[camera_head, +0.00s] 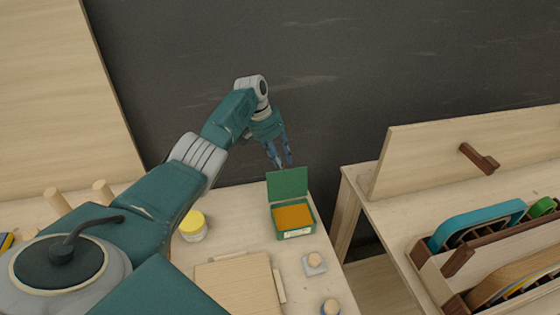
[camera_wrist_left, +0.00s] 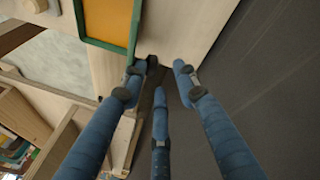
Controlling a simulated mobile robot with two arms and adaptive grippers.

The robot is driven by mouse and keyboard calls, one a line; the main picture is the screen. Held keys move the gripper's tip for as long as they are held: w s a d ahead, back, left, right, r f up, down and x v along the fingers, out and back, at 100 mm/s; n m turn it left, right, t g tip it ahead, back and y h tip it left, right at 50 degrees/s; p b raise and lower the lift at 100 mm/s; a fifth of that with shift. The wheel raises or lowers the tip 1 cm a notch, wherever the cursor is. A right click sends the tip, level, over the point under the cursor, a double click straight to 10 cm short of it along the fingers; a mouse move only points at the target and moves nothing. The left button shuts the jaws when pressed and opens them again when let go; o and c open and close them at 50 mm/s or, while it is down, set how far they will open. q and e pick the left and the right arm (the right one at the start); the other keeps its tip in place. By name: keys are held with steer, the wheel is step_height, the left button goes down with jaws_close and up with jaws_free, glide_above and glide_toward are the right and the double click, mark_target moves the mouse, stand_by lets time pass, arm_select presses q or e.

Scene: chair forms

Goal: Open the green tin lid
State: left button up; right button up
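The green tin (camera_head: 293,232) stands on the light wooden table near its right edge. Its green lid (camera_head: 288,183) is raised about upright at the back, and an orange-yellow surface (camera_head: 293,216) shows inside. My left gripper (camera_head: 281,163) is just above and behind the raised lid, fingers pointing down, a little apart from each other. In the left wrist view the fingers (camera_wrist_left: 160,78) are spread with nothing between them, and the tin (camera_wrist_left: 110,42) shows at the top, beyond the fingertips. I cannot make out a clear gap between fingers and lid. My right gripper is in neither view.
A yellow-and-white jar (camera_head: 193,227) stands left of the tin. A wooden board (camera_head: 235,283) and small knobbed pieces (camera_head: 315,263) lie in front. To the right, past a gap, another table holds a rack (camera_head: 440,285) of coloured pieces. A dark wall is behind.

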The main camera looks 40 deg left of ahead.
arm_select(q)
steer(key=v, duration=1.2)
steer(key=shift+f, duration=0.1)
